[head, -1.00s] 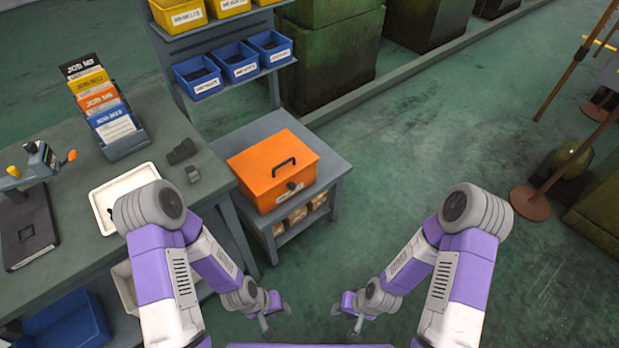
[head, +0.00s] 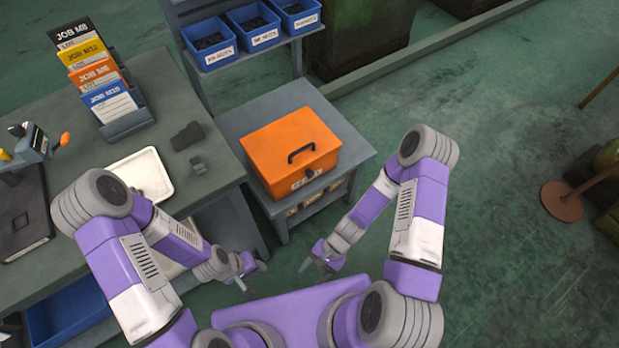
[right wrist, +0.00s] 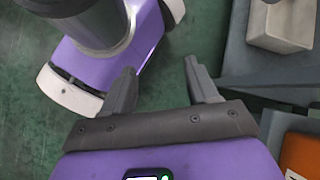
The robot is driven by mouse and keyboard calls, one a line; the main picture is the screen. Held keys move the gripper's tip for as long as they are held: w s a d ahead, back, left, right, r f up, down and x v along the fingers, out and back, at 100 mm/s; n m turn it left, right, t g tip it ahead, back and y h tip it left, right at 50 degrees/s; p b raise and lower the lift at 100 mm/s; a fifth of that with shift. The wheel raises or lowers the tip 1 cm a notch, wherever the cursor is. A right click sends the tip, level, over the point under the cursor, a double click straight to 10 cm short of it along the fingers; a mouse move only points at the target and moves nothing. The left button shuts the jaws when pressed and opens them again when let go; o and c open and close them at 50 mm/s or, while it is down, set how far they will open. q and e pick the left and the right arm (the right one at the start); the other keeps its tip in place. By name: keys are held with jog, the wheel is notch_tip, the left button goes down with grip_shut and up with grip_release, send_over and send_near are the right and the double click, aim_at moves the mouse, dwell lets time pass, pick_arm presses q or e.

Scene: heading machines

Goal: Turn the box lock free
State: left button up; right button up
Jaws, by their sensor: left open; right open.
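The orange box (head: 283,146) sits shut on a small grey stand, with a black handle on its lid. Its dark lock (head: 310,174) is on the front face, small in the head view; I cannot tell how it is turned. My right gripper (head: 316,266) is open and empty, below the box and in front of the stand; it also shows in the right wrist view (right wrist: 162,85). My left gripper (head: 253,277) is open and empty, further left and low. Both are apart from the box. A corner of orange shows at the right wrist view's lower right edge.
The grey stand (head: 350,150) has a lower shelf with small bins. A workbench (head: 60,125) at left holds a white tray (head: 150,170), job cards (head: 95,75) and a dark device. A rack with blue bins (head: 255,25) stands behind.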

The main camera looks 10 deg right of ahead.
jog(key=w+a+m+t+y, duration=0.2)
jog(key=w+a+m+y, duration=0.2)
jog(key=m+y, duration=0.15)
jog(key=m+t+h+b, duration=0.3)
jog(key=m+t+h, duration=0.3)
jog(key=m+t, duration=1.25)
send_near(312, 176)
jog(key=w, duration=0.2)
jog(key=shift+g, duration=0.35)
jog(key=x, duration=0.2)
jog(key=b+x, duration=0.1)
jog(key=x, duration=0.3)
jog(key=shift+w+a+r+b, duration=0.2)
jog(key=shift+a+b, duration=0.2)
jog(key=shift+a, duration=0.05)
jog(key=c, duration=1)
jog(key=shift+c, duration=0.2)
